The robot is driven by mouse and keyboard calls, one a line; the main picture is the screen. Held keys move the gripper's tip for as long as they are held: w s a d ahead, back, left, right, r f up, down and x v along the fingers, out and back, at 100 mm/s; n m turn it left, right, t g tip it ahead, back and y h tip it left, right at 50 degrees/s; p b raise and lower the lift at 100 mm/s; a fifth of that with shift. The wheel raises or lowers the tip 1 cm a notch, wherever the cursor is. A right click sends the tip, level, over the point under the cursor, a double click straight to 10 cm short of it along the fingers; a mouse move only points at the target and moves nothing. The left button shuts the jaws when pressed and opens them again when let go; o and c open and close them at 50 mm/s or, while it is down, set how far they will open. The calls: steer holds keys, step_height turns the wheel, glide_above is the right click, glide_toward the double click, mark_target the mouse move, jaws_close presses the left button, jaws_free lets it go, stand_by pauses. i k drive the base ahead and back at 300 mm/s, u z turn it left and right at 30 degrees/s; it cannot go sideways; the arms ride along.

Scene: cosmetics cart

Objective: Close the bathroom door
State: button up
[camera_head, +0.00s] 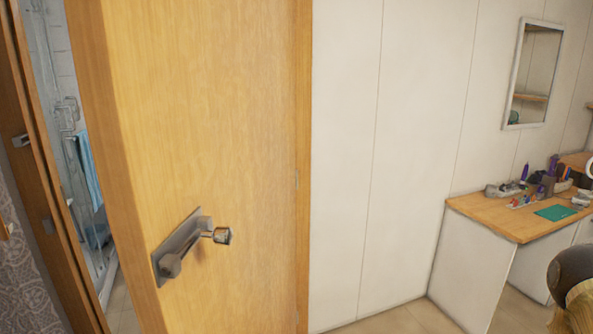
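The bathroom door (220,110) is a light wooden panel standing ajar, filling the left middle of the head view. A metal lever handle (199,241) on a grey plate sits on its lower part. To its left is the wooden door frame (48,190) with a metal strike plate. Between the frame and the door's edge a gap shows the bathroom, with a glass shower and a blue towel (88,170). My gripper is not in view.
White panelled wall (400,130) lies to the right of the door. A wooden-topped desk (490,215) with cosmetics and a green item stands at right, below a mirror (533,74). Tiled floor (400,322) shows at the bottom.

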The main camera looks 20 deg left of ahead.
mark_target(188, 106)
steer(key=i, duration=0.25)
steer(key=u, duration=0.2)
steer(key=k, duration=0.75)
steer(key=u, duration=0.7)
